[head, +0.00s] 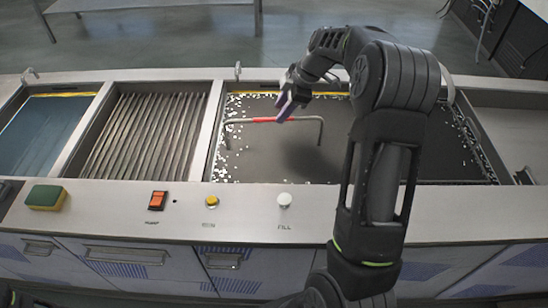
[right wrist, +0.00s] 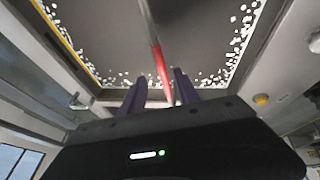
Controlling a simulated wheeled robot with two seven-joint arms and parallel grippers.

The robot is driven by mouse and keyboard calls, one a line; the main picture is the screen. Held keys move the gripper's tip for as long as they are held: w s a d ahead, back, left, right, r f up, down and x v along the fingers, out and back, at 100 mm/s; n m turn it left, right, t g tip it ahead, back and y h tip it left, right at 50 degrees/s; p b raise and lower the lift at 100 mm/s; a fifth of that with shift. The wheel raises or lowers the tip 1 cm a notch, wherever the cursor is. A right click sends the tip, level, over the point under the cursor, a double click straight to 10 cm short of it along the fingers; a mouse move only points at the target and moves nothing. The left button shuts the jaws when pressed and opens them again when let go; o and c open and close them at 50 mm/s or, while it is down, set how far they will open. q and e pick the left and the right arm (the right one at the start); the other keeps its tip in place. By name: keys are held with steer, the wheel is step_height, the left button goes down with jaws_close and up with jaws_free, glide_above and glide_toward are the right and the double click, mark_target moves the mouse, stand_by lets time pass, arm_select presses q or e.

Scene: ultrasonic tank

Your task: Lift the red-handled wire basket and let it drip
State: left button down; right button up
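The basket's handle stands up out of the middle tank as a grey wire arch with a red grip (head: 264,119). The basket's body is hidden in the dark tank (head: 400,160), which has white specks along its edges. My right gripper (head: 286,107) reaches down over the tank at the right end of the red grip. In the right wrist view the two fingers (right wrist: 160,92) stand apart, with the red grip (right wrist: 158,62) running between them and clear space on both sides.
Left of the tank are a ribbed sloping drain rack (head: 144,135) and a blue water basin (head: 40,135). The front ledge carries a green-yellow sponge (head: 46,197), an orange switch (head: 157,200), a yellow button (head: 211,201) and a white FILL knob (head: 284,199).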

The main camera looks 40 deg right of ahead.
steer(key=shift+p+x, duration=0.3)
steer(key=shift+x, duration=1)
steer(key=shift+a+f+p, duration=0.15)
steer(key=shift+f+p, duration=0.1)
steer(key=shift+p, duration=0.05)
steer(key=p+x, duration=0.1)
steer(key=x, duration=0.3)
steer(key=shift+f+p, duration=0.35)
steer(key=shift+p, duration=0.05)
steer(key=shift+c, duration=0.4)
jaws_close()
